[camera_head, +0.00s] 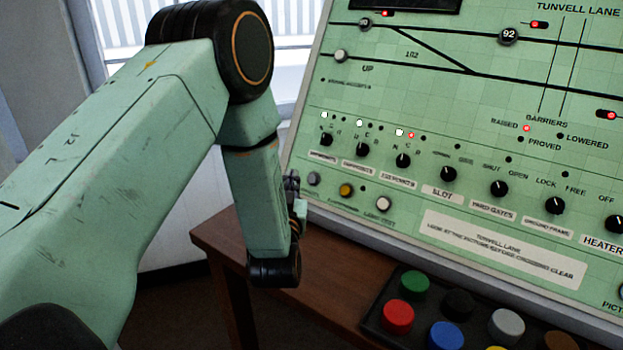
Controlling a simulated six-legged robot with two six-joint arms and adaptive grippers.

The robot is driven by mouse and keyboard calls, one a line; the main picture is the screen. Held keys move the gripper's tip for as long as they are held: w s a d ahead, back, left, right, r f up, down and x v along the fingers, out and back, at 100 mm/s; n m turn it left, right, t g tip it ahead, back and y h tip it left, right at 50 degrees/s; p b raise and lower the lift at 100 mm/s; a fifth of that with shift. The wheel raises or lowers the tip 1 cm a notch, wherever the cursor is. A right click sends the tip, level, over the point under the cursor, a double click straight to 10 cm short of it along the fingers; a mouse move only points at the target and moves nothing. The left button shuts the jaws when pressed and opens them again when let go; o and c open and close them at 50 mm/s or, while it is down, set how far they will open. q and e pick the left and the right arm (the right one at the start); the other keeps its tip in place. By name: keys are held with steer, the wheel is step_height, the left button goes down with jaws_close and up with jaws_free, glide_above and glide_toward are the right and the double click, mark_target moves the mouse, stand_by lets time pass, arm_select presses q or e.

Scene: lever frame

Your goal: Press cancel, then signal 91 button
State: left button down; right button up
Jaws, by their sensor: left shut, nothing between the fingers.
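My left gripper (298,208) is at the end of my green arm, close to the lower left edge of the sloping green signal panel (440,95). It is mostly hidden behind my wrist and is shut with nothing in it. I cannot tell whether it touches the panel. A round black button marked 92 (508,36) is at the upper right of the panel. A smaller dark button (365,22) is at the upper left, its number too small to read. I see no readable cancel or 91 label. My right gripper is not in view.
A black box of coloured buttons (372,318), including red (397,316), green (414,283) and blue (446,336), stands in front of the panel on the wooden desk (325,265). Rotary knobs line the lower panel, with a grey button (313,179) near my gripper.

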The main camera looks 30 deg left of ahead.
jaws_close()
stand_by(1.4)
